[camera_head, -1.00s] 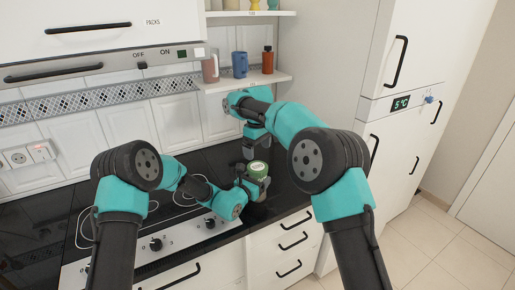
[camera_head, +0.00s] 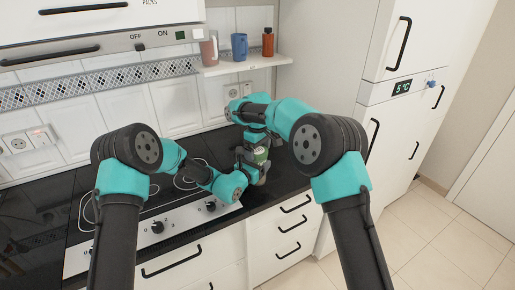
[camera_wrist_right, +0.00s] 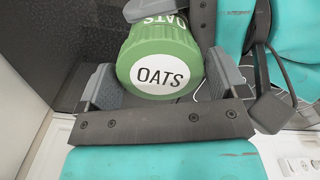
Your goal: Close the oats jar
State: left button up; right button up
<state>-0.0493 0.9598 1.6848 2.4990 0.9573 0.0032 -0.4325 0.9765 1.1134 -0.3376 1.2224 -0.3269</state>
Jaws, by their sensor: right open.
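The oats jar (camera_head: 261,154) stands upright on the dark counter, small and partly hidden by my arms in the head view. In the right wrist view its green lid (camera_wrist_right: 160,60), with a white OATS label, sits on top of the jar. I cannot tell how tightly it sits. My right gripper (camera_wrist_right: 158,88) is open, with one finger on each side of the lid, above the jar. My left gripper (camera_head: 252,172) is at the jar's side, low down. Its fingers are mostly hidden, so its grip is unclear.
The black hob and counter (camera_head: 40,220) run to the left, with a knob panel (camera_head: 150,228) in front. A shelf (camera_head: 240,64) with a blue mug (camera_head: 239,46) and a red-brown bottle (camera_head: 267,42) is above. A tall white fridge (camera_head: 400,60) stands to the right.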

jog(key=shift+c, duration=0.3)
jog(key=c, duration=0.7)
jog(key=shift+o, duration=0.2)
jog(key=o, duration=0.9)
notch_tip(320, 180, up, 12)
jog(key=shift+r, duration=0.1)
